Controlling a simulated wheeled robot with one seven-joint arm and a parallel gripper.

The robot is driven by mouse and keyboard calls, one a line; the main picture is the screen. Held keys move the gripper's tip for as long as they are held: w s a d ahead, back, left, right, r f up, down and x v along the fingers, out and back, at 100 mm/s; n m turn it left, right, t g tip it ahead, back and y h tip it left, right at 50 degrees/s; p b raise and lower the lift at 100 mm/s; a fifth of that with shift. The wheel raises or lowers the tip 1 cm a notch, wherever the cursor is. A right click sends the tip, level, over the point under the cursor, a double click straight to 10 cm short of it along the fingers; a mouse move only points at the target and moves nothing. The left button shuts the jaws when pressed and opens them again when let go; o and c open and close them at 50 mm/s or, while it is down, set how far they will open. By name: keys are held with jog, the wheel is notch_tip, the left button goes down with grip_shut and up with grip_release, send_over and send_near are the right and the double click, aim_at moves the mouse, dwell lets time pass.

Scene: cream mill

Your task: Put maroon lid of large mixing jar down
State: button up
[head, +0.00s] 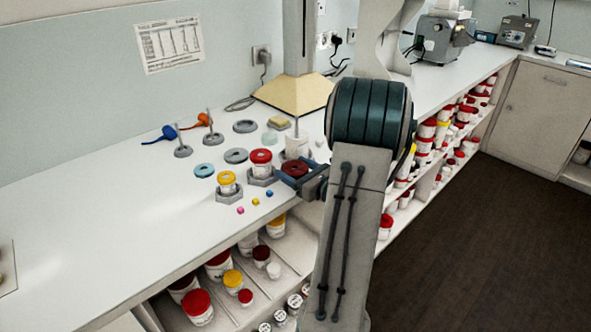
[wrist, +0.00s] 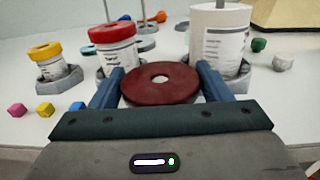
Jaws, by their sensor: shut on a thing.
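The maroon lid (wrist: 160,84) is a round disc with a centre hole. It sits between the two blue fingers of my gripper (wrist: 157,90), which is shut on it, above the front part of the worktop. In the head view the lid (head: 294,169) shows between the fingers of my gripper (head: 296,174). The large mixing jar (wrist: 219,40), white with a printed label and no lid on it, stands upright just behind and to the right in the wrist view. In the head view the jar (head: 297,143) is behind the lid. The height of the lid over the worktop is hard to tell.
A red-lidded jar (wrist: 115,50) and a yellow-lidded jar (wrist: 54,64) stand in grey holders to the left. Small pink, yellow and blue cubes (wrist: 45,109) lie near the front edge. Grey and blue rings (head: 236,156) lie behind. The left worktop (head: 90,215) is clear.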

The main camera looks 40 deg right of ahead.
jog(key=shift+f+b, duration=0.6)
jog(key=shift+b, duration=0.05)
jog(key=o, duration=1)
jog(key=shift+s+a+r, duration=0.1)
jog(key=shift+a, duration=0.05)
jog(key=shift+c, duration=0.2)
